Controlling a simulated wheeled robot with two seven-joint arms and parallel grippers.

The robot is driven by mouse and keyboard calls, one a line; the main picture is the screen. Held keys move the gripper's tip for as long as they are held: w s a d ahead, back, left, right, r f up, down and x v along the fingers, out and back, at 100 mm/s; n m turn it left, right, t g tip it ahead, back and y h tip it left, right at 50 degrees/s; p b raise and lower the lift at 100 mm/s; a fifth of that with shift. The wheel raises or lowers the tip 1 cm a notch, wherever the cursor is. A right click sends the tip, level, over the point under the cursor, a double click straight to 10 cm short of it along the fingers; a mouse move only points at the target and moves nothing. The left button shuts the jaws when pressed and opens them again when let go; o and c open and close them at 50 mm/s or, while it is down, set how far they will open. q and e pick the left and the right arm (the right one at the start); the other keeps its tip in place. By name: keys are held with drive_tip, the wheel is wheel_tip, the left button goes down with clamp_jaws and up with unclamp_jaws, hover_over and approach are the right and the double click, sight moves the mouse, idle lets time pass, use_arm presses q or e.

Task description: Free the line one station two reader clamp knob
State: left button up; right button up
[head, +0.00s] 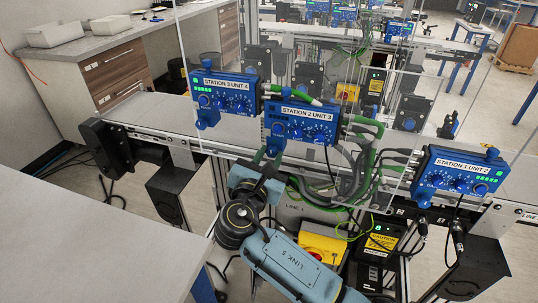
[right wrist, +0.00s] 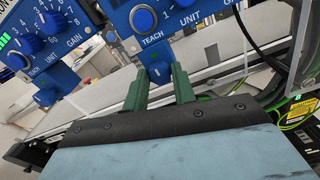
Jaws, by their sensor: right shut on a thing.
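The blue reader unit labelled STATION 2 UNIT 3 (head: 303,122) is mounted on the conveyor's near rail, in the middle of the head view. Its lower blue tab, where the clamp knob (right wrist: 158,71) sits, comes down between my fingers in the right wrist view. My right gripper (head: 268,157) reaches up from below, its green fingers on either side of that part; it also shows in the right wrist view (right wrist: 160,80). It is shut on the knob, which is mostly hidden by fingers and tab. My left gripper is not in view.
The STATION 3 UNIT 4 reader (head: 225,93) is close on the left; the STATION 1 UNIT 2 reader (head: 460,175) is farther right. Green cables (head: 365,150) hang just right of my gripper. A yellow emergency-stop box (head: 322,245) sits below. A grey table (head: 95,225) fills the lower left.

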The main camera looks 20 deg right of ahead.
drive_tip(key=n+p, duration=0.2)
drive_tip(key=p, duration=0.2)
drive_tip(key=n+p, duration=0.3)
drive_tip(key=p, duration=0.2)
drive_tip(key=n+p, duration=0.3)
drive_tip(key=p, duration=0.2)
drive_tip(key=shift+r, duration=0.3)
drive_tip(key=shift+f+n+p, duration=0.1)
drive_tip(key=shift+n+p, duration=0.8)
drive_tip(key=shift+n, duration=0.2)
drive_tip(key=shift+f+n, duration=0.1)
drive_tip(key=shift+n, duration=0.8)
drive_tip(key=n, duration=0.3)
drive_tip(key=shift+n, duration=0.3)
drive_tip(key=shift+a+n, duration=0.1)
drive_tip(key=shift+n, duration=1.7)
drive_tip(key=o, duration=1)
drive_tip(key=shift+f, duration=0.1)
